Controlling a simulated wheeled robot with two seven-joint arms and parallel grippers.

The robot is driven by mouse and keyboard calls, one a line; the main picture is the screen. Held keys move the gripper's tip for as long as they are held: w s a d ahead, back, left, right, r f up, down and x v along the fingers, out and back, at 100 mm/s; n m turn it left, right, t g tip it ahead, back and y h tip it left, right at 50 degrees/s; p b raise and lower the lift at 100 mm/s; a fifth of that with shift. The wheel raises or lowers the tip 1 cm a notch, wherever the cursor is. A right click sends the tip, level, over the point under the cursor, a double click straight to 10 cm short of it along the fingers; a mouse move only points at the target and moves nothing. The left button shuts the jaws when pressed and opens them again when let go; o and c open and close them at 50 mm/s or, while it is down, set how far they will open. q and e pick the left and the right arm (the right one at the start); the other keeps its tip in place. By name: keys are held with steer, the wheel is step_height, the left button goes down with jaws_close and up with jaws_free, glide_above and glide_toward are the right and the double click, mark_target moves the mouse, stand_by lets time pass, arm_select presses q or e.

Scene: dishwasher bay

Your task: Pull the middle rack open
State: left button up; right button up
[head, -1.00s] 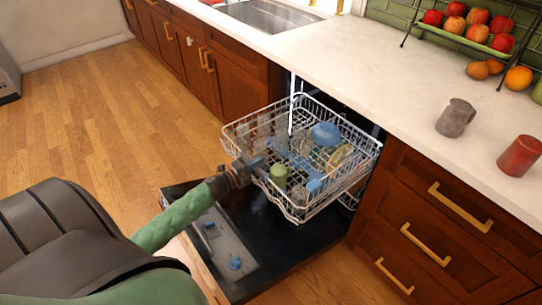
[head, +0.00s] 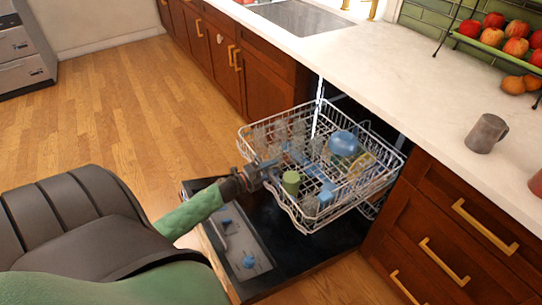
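The middle rack (head: 362,200) is a white wire basket. It extends well out of the dishwasher, above the lowered door. It holds a blue bowl (head: 342,143), a green cup (head: 291,182), a yellowish dish (head: 361,164) and several clear glasses (head: 262,138). My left gripper (head: 256,177) is at the rack's front left edge, with its fingers over or touching the rim. The fingers are too small and dark to tell whether they are closed on the wire. My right gripper is out of the picture.
The dishwasher door (head: 285,262) lies open and flat below the rack. Wooden drawers (head: 450,235) with gold handles stand right of it. The counter (head: 400,75) above holds a grey mug (head: 486,133) and a fruit stand (head: 497,45). The wood floor (head: 120,110) at left is clear.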

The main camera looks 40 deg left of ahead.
arm_select(q)
steer(key=shift+s+a, duration=0.1)
steer(key=shift+s, duration=0.3)
steer(key=b+v, duration=0.1)
steer(key=v, duration=0.6)
steer(key=shift+r, duration=0.1)
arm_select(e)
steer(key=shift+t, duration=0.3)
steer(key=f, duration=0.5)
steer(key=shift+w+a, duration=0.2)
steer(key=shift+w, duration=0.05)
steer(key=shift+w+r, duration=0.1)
